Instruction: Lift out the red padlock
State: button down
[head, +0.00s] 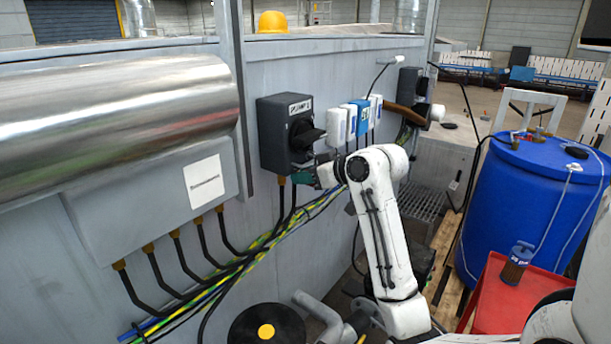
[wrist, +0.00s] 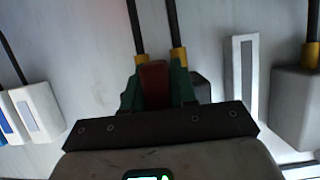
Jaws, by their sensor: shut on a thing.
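The red padlock (wrist: 155,82) shows in the wrist view as a dark red block between the green fingers of my gripper (wrist: 157,88). The fingers are shut on it from both sides. In the head view my gripper (head: 304,177) is at the lower front of the dark grey switch box (head: 279,150), below its black rotary handle (head: 304,134). The padlock cannot be made out there. Its shackle is hidden, so I cannot tell whether it is still hooked in the switch.
White and blue boxes (head: 360,116) are mounted on the wall right of the switch box. Cables (head: 292,203) run down from the switch box to a bundle along the wall. A blue drum (head: 537,200) and a red cart (head: 500,300) stand to the right.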

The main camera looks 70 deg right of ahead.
jog(key=shift+w+r+p, duration=0.1)
jog(key=shift+r+p, duration=0.6)
jog(key=shift+r, duration=0.75)
jog(key=shift+s+a, duration=0.2)
jog(key=shift+s, duration=1.1)
jog(key=shift+s+a+f+p, duration=0.1)
jog(key=shift+s+a+p, duration=0.1)
jog(key=shift+s, duration=0.55)
jog(key=shift+s+a+f+p, duration=0.15)
jog(key=shift+s+a+p, duration=0.05)
jog(key=shift+s, duration=0.5)
jog(key=shift+s+a+f+p, duration=0.1)
jog(key=shift+s+a+p, duration=0.1)
jog(key=shift+s, duration=0.55)
